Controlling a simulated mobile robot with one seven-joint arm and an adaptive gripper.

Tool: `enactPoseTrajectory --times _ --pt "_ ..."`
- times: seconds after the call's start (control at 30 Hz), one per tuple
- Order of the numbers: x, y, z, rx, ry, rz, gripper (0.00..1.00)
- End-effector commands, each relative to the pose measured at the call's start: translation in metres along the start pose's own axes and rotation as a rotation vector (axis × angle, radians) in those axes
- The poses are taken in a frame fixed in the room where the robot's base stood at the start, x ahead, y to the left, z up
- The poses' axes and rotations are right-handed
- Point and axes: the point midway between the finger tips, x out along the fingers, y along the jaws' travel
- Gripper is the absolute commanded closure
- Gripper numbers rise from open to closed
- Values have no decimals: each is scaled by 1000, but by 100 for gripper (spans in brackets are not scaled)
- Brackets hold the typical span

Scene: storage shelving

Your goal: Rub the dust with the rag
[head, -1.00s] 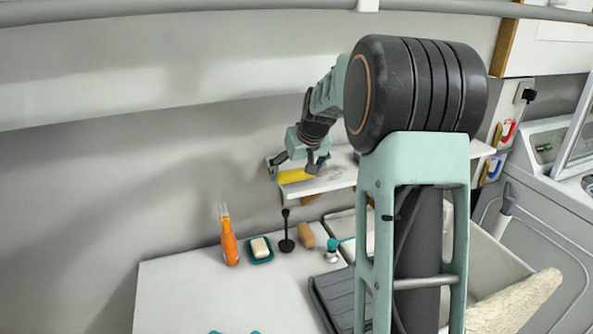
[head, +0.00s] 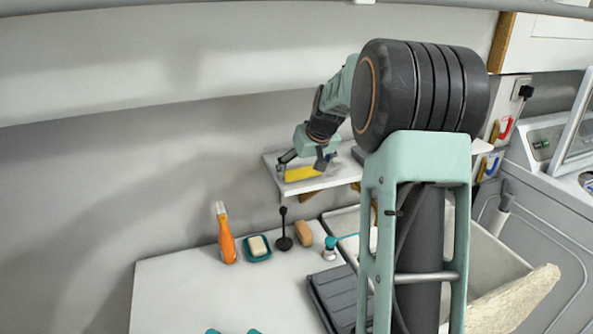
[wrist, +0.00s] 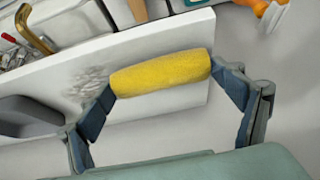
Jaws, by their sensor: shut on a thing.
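A yellow rag (wrist: 160,73), rolled into a thick bar, is held crosswise between the two fingers of my gripper (head: 303,172). It also shows in the head view (head: 302,174), at the left end of a white wall shelf (head: 344,181). The dust (wrist: 88,84) is a grey smudged patch on the shelf top, left of the rag in the wrist view and apart from it. My gripper's left finger is near the patch. I cannot tell whether the rag touches the shelf.
A dark grey object (wrist: 28,116) lies on the shelf beyond the dust. Below stand an orange bottle (head: 226,236), a soap dish (head: 257,248), a black plunger-like tool (head: 284,235) and a brown brush (head: 304,234). A sink is at the right. The wall is close behind.

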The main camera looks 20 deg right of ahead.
Motion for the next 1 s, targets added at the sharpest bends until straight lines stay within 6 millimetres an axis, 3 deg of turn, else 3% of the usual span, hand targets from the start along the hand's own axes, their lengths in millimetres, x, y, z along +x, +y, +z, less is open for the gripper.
enactPoseTrajectory --times 1.0 --pt "3 61 3 3 -1 1 33"
